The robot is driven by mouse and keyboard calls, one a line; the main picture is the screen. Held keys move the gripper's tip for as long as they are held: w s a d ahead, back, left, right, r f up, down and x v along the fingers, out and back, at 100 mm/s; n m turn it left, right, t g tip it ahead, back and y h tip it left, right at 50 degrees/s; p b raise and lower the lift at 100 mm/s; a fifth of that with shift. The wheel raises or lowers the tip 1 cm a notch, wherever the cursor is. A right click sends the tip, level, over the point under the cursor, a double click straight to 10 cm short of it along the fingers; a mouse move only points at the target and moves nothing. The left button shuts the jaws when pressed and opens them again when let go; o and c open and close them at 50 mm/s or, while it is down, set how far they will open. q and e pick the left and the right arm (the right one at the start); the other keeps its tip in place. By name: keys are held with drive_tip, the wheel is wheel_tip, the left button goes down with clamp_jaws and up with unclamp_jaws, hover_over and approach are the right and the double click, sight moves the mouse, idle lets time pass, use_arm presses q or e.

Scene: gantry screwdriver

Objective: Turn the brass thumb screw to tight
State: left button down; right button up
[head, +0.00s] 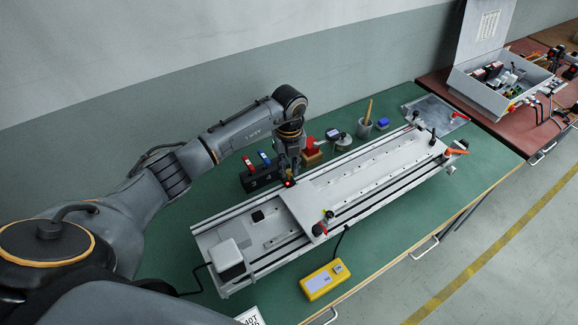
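A long grey gantry rail (375,190) with a flat pale plate lies diagonally across the green table. My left gripper (289,178) points down at the rail's far side, by the plate's left end, apart from that part. A small red-orange spot shows at its tips. The fingers are too small and dark to tell whether they are open or shut. My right gripper is not in view.
A black block (260,177) with red and blue handles, a red item (311,146) and a grey cup (364,129) stand behind the rail. A yellow device (325,281) lies in front, with a cable. An open grey box (487,92) stands on the red-brown bench at right.

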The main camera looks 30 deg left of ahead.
use_arm(q)
drive_tip(key=shift+m, duration=0.3)
drive_tip(key=m+b, duration=0.4)
drive_tip(key=m, duration=0.1)
drive_tip(key=shift+f, duration=0.15)
drive_tip(key=m+b, duration=0.5)
drive_tip(key=m, duration=0.1)
drive_tip(key=shift+m, duration=0.3)
drive_tip(key=m+b, duration=0.3)
drive_tip(key=m, duration=0.3)
drive_tip(key=shift+b, duration=0.3)
drive_tip(key=m+b, duration=0.2)
drive_tip(key=m, duration=0.3)
drive_tip(key=shift+r, duration=0.2)
drive_tip(key=shift+m, duration=0.4)
